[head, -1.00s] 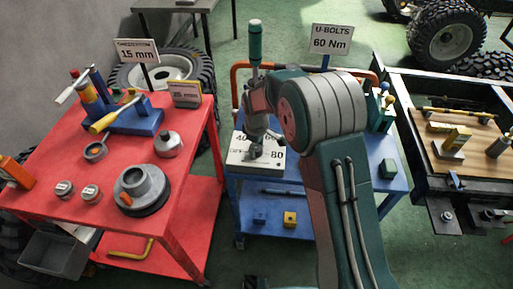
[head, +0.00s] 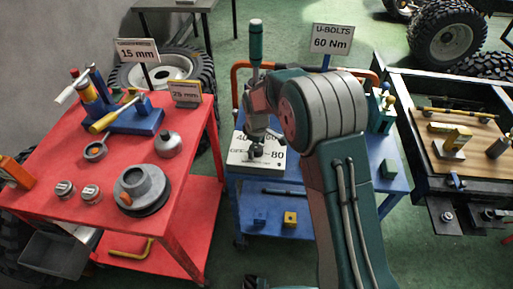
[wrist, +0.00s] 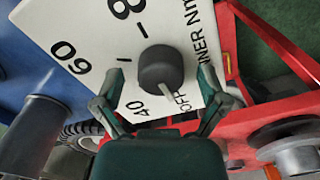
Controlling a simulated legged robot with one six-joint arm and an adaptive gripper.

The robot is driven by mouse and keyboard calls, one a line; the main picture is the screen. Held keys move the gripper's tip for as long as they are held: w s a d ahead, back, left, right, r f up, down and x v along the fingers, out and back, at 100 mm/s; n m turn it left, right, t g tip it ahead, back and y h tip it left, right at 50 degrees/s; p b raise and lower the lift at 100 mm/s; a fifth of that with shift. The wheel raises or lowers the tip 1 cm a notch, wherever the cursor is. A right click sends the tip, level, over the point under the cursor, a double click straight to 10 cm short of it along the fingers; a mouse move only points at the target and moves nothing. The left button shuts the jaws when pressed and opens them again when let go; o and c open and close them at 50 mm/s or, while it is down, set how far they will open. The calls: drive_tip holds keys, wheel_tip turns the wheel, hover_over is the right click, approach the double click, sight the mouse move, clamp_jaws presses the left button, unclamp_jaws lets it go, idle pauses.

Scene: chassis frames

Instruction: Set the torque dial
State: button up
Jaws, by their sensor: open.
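The torque dial is a dark round knob (wrist: 162,68) with a pale pointer ridge, on a white panel (wrist: 100,20) marked OFF, 40, 60 and 80. In the wrist view the ridge points down toward the OFF lettering, beside 40. My gripper (wrist: 163,72) is open, with one finger on each side of the knob and gaps visible between fingers and knob. In the head view my gripper (head: 258,138) is over the panel (head: 240,160) on the blue cart, just above the knob (head: 256,151). A sign (head: 331,38) reads "U-BOLTS 60 Nm".
A teal-handled upright tool (head: 256,45) stands behind my gripper. The red cart (head: 50,165) at left holds tools, sockets and a grey hub (head: 142,187). An orange rail (head: 236,85) edges the blue cart (head: 395,175). A wooden-topped bench (head: 470,155) is at right.

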sight(258, 147)
wheel_tip(258, 147, up, 12)
idle(0.5)
drive_tip(key=shift+f, duration=0.1)
drive_tip(key=s+d+r+m+t, duration=0.3)
drive_tip(key=s+d+r+m, duration=0.4)
drive_tip(key=s+d+r, duration=0.65)
drive_tip(key=s+d+m+t, duration=0.1)
drive_tip(key=s+d+m, duration=0.2)
drive_tip(key=s, duration=0.4)
drive_tip(key=s+d+m+t, duration=0.1)
drive_tip(key=s+d+m, duration=0.2)
drive_tip(key=s, duration=0.5)
drive_tip(key=shift+s+d+t, duration=0.2)
drive_tip(key=shift+d+t, duration=0.1)
drive_tip(key=shift+d, duration=0.25)
